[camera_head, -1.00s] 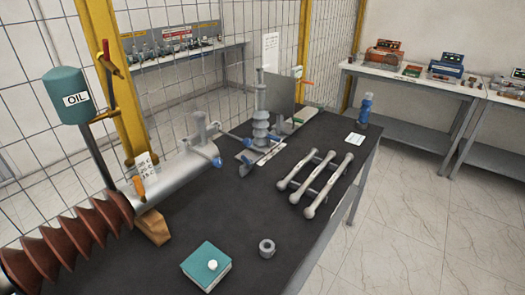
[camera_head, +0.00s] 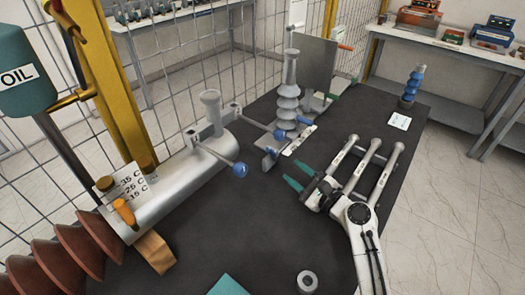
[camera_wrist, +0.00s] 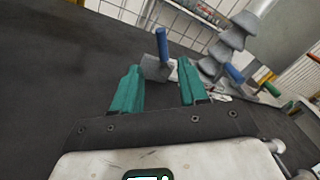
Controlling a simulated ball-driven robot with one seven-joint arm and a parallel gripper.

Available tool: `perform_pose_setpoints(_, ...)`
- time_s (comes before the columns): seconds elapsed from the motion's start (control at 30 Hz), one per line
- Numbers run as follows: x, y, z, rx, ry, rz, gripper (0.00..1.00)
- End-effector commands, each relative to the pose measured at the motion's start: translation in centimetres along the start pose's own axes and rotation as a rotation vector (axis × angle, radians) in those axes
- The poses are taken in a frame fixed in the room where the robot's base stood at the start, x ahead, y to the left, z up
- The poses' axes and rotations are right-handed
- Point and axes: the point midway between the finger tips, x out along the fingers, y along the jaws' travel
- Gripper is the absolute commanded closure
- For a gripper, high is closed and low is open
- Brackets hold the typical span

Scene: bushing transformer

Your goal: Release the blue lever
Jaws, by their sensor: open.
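A short blue lever (camera_head: 270,153) stands on a grey block beside the base of the ribbed grey insulator (camera_head: 288,105). In the wrist view, a blue handle (camera_wrist: 162,44) stands on a grey block beyond and between my fingertips, apart from them. A second blue handle (camera_wrist: 233,73) shows to its right by the insulator. Blue-ended rods (camera_head: 240,170) reach out from the silver cylinder (camera_head: 200,175). My gripper (camera_head: 291,170) has green fingers, is open and empty, and is over the table just right of the grey block. It also shows in the wrist view (camera_wrist: 160,75).
A grey ring (camera_head: 307,281) lies in front. The table's middle left is bare.

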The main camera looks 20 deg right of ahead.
Motion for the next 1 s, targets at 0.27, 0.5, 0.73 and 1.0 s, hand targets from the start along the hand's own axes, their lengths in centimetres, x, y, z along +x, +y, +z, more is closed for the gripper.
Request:
perform_pose_setpoints(0.27,1.8,-0.3,-0.4,0.048,-0.009,-0.020,0.57)
perform_pose_setpoints(0.5,6.1,-0.4,-0.3,0.045,-0.008,-0.018,0.57)
perform_pose_setpoints(0.73,9.6,-0.3,-0.4,0.045,-0.008,-0.018,0.57)
perform_pose_setpoints(1.0,11.0,-0.3,-0.4,0.043,-0.007,-0.018,0.57)
